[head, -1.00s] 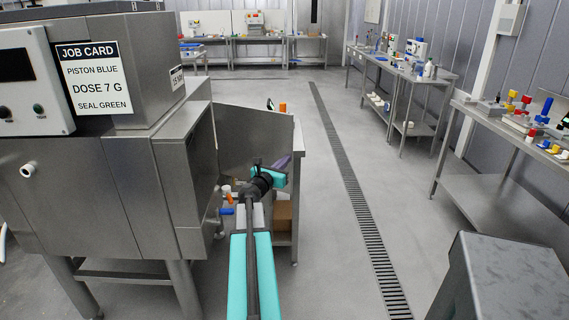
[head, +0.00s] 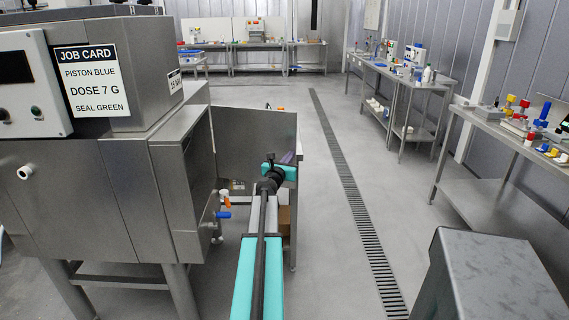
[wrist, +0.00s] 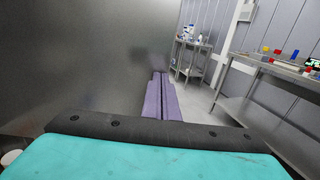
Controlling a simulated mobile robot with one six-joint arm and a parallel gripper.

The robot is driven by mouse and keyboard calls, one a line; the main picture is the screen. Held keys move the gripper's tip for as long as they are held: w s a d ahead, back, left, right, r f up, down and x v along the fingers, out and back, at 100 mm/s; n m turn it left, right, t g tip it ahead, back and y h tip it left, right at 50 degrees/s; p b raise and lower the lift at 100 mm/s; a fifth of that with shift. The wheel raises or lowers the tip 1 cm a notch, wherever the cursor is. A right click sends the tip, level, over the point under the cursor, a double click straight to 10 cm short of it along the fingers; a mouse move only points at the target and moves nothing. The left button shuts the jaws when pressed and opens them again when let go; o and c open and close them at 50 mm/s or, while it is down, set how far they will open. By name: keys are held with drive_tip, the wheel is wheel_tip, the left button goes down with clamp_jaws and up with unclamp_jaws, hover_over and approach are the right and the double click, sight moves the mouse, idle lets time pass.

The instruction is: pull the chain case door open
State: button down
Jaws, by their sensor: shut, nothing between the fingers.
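The chain case door (head: 238,140) is a flat grey metal panel standing out from the right side of the steel machine, swung open. The case opening (head: 200,165) shows beside it. My gripper (head: 290,158), with a teal body and purple fingers, is near the door's free right edge, in front of it in the head view. In the wrist view the door (wrist: 85,65) fills the left side. The purple fingers of my gripper (wrist: 162,98) lie together, empty, alongside the panel. I cannot tell whether they touch it.
The steel machine (head: 105,190) stands at left with a job card. Blue and orange parts (head: 223,214) show below the door. A grey box-shaped top (head: 490,280) is at lower right. Benches (head: 510,130) line the right wall. The floor around the drain (head: 350,200) is clear.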

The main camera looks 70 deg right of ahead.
drive_tip(key=shift+s+d, duration=0.2)
drive_tip(key=shift+d, duration=3.55)
drive_tip(key=shift+a, duration=0.15)
drive_tip(key=shift+a, duration=0.15)
drive_tip(key=b, duration=0.2)
approach(295, 150)
drive_tip(key=shift+s+f, duration=0.35)
drive_tip(key=shift+s, duration=0.3)
drive_tip(key=shift+s+f, duration=0.4)
drive_tip(key=shift+s, duration=0.3)
